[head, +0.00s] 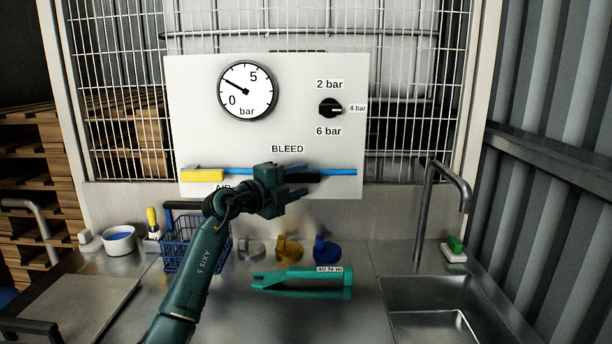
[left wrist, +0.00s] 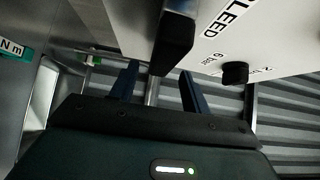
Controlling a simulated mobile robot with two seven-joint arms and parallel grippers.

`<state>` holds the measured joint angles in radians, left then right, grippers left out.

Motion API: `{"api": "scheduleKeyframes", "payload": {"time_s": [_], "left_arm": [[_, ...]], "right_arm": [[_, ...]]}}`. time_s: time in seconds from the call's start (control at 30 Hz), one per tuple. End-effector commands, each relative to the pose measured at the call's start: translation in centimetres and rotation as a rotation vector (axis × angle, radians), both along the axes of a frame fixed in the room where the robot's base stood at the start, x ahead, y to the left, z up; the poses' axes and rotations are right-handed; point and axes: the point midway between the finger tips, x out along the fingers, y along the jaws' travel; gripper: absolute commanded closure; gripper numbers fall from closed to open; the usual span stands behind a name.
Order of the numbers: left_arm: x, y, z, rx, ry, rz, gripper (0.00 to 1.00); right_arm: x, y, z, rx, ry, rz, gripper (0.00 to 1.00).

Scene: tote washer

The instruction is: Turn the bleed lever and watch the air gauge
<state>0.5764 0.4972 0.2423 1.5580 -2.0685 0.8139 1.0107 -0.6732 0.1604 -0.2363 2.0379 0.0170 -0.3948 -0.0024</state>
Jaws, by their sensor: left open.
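The air gauge (head: 248,90) is a round white dial on the white panel (head: 300,75). Its needle points up and left, between 0 and 5 bar. Below the BLEED label (head: 287,149), the black bleed lever (head: 308,177) lies roughly level along the blue pipe (head: 342,172). My left gripper (head: 301,185) is open in front of the panel at the lever and partly covers it. In the left wrist view the black lever (left wrist: 172,45) shows close to the open fingers (left wrist: 158,82); I cannot tell whether they touch it. My right gripper is not in view.
A black selector knob (head: 330,107) points to 4 bar. A yellow lever (head: 202,175) sits left on the pipe. The bench holds a blue basket (head: 195,245), a green torque tool (head: 300,281) and several coloured pieces. A sink (head: 430,290) with a tap (head: 424,200) is at right.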

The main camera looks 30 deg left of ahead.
Motion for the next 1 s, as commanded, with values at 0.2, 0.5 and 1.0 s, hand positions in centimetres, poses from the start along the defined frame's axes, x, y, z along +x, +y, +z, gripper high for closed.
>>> {"api": "scheduleKeyframes", "payload": {"time_s": [0.2, 0.5, 1.0], "left_arm": [[2.3, -0.6, 0.1, 0.000, -0.001, -0.001, 0.53], [2.6, -0.7, -0.1, 0.000, 0.000, -0.001, 0.53], [2.6, -0.7, -0.1, 0.000, 0.001, -0.001, 0.90]], "right_arm": [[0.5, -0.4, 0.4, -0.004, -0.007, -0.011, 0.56], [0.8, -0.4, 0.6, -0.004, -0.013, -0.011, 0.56], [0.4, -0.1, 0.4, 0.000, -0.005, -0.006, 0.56]]}}
